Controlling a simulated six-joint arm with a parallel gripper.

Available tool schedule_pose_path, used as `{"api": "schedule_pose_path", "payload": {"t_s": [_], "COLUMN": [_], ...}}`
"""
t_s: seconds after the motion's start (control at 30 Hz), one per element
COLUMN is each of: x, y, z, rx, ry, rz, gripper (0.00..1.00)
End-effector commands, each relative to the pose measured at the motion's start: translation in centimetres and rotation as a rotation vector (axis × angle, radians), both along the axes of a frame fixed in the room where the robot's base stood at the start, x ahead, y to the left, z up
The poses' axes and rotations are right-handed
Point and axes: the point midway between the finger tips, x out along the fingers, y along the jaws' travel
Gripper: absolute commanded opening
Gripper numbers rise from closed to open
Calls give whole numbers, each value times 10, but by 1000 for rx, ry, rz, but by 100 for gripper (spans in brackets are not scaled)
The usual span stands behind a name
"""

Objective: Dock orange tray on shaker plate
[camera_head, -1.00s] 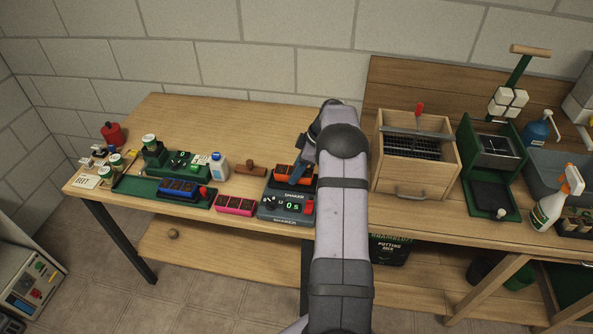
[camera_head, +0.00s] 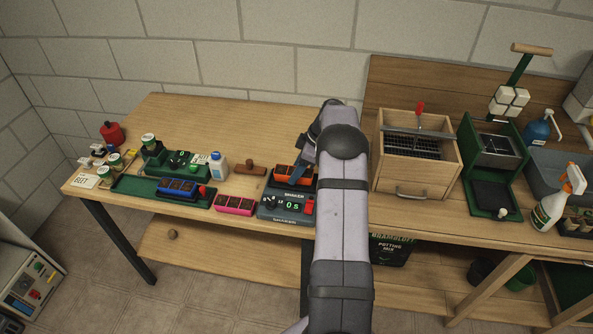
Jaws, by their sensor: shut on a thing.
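The orange tray (camera_head: 290,177), with dark soil cells, is at the top of the shaker (camera_head: 286,204), over its plate. I cannot tell whether it rests fully on the plate. My gripper (camera_head: 303,172) is at the tray's right side, shut on it. My arm hides the fingertips and the tray's right end. The shaker has a dark front with a knob, a display and a red switch.
A pink tray (camera_head: 234,205) stands just left of the shaker. A blue tray (camera_head: 178,188) sits on a green base (camera_head: 130,186) further left. A wooden tool (camera_head: 251,169) and a white bottle (camera_head: 218,166) lie behind. A wooden box (camera_head: 413,178) stands right of my arm.

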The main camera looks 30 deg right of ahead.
Motion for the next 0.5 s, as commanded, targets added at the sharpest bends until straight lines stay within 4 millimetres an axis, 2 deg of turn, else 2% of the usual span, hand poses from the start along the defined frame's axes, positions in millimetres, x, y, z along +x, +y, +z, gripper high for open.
{"api": "schedule_pose_path", "payload": {"t_s": [0.4,0.43,0.5], "x": [0,0,0], "y": [0,0,0], "z": [-8,-8,-7], "rx": [-1,-1,-1], "ry": [-1,-1,-1], "rz": [0,0,0], "gripper": [12,42,45]}}
